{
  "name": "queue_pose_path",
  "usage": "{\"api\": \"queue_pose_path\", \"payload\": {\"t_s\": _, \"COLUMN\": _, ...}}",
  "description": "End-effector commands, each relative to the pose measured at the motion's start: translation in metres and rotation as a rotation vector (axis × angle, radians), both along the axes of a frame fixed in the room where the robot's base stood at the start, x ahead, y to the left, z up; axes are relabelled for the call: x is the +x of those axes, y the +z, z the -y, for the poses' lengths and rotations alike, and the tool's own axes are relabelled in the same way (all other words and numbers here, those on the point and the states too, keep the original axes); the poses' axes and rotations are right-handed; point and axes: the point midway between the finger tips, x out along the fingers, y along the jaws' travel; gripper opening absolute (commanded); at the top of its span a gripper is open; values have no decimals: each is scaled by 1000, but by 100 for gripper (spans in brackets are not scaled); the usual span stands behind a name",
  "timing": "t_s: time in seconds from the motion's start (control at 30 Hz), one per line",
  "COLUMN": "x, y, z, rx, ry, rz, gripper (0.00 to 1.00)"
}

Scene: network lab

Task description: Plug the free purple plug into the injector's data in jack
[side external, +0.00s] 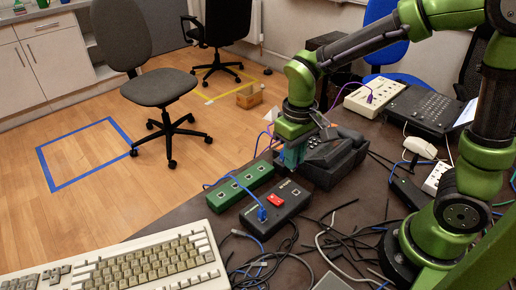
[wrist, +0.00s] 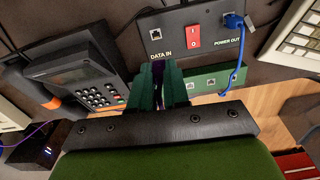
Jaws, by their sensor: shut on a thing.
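The injector (side external: 288,203) is a dark box with a red rocker switch on the table; it also shows at the top of the wrist view (wrist: 215,40). Its data in jack (wrist: 155,34) looks empty, and a blue plug (wrist: 233,20) sits in power out. My gripper (side external: 292,163) is shut on the purple plug (wrist: 158,72), seen as a thin purple strip between the green fingers in the wrist view. The fingertips lie just below the DATA IN label there, apart from the jack in the picture. The plug's tip is mostly hidden by the fingers.
A green box with jacks (side external: 240,187) lies left of the injector. A keyboard (side external: 130,265) and loose black cables (side external: 290,245) lie in front. Another purple plug (side external: 370,98) is at a beige box (side external: 350,98).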

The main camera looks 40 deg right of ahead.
Motion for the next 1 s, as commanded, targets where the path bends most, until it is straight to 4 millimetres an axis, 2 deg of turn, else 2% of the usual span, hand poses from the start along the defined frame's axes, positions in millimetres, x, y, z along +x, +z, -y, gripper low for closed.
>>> {"api": "queue_pose_path", "payload": {"t_s": 0.03, "x": -7, "y": -3, "z": 2, "rx": 0, "ry": 12, "rz": 0, "gripper": 0}}
{"api": "queue_pose_path", "payload": {"t_s": 0.17, "x": -15, "y": -12, "z": 4, "rx": 0, "ry": 38, "rz": -1, "gripper": 0}}
{"api": "queue_pose_path", "payload": {"t_s": 0.7, "x": -14, "y": -51, "z": 3, "rx": -1, "ry": 49, "rz": -2, "gripper": 0}}
{"api": "queue_pose_path", "payload": {"t_s": 1.0, "x": -13, "y": -58, "z": 3, "rx": 0, "ry": 49, "rz": 0, "gripper": 0}}
